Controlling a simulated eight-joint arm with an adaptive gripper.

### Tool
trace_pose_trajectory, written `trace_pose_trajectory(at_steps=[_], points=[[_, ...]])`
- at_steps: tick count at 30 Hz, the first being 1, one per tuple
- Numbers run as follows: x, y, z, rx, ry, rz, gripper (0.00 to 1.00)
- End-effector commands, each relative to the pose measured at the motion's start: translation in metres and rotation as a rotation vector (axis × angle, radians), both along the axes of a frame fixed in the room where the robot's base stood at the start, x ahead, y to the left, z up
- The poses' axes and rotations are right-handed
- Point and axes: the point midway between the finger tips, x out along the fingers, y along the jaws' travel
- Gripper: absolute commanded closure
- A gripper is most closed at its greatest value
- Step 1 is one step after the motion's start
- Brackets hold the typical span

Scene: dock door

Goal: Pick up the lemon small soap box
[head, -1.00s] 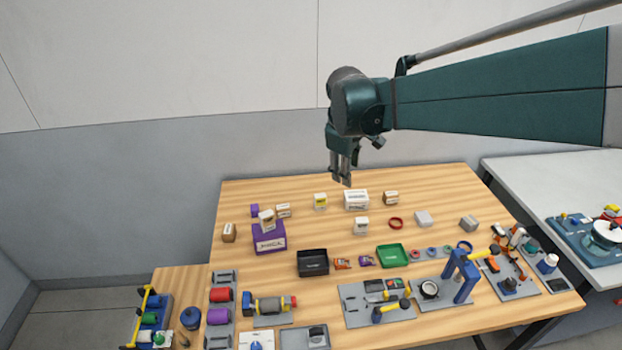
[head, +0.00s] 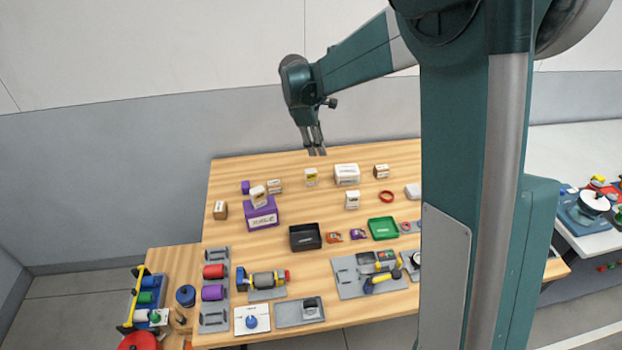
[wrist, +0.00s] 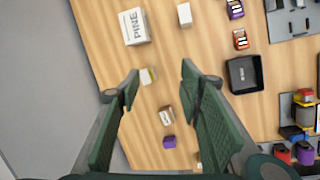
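The lemon small soap box (head: 311,177) looks like the small white box with a yellow patch, standing upright at the back of the wooden table. In the wrist view the same small box (wrist: 148,76) shows between my finger tips, close to the left one. My gripper (head: 317,152) points down over the back of the table, just above and behind the box in the head picture. In the wrist view my gripper (wrist: 160,71) has its fingers wide apart with nothing held. It looks well above the table.
A larger white box (head: 346,174) stands right of the lemon box. A black tray (head: 305,237) lies in front. My column hides the table's right side.

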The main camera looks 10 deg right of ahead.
Motion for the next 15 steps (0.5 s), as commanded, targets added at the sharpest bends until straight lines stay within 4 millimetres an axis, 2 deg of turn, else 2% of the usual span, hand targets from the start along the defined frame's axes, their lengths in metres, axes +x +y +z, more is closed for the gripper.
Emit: trace_pose_trajectory(at_steps=[3, 15], points=[[0.017, 0.006, -0.019, -0.021, 0.030, 0.042, 0.63], [0.065, 0.020, -0.085, -0.090, 0.131, 0.184, 0.63]])
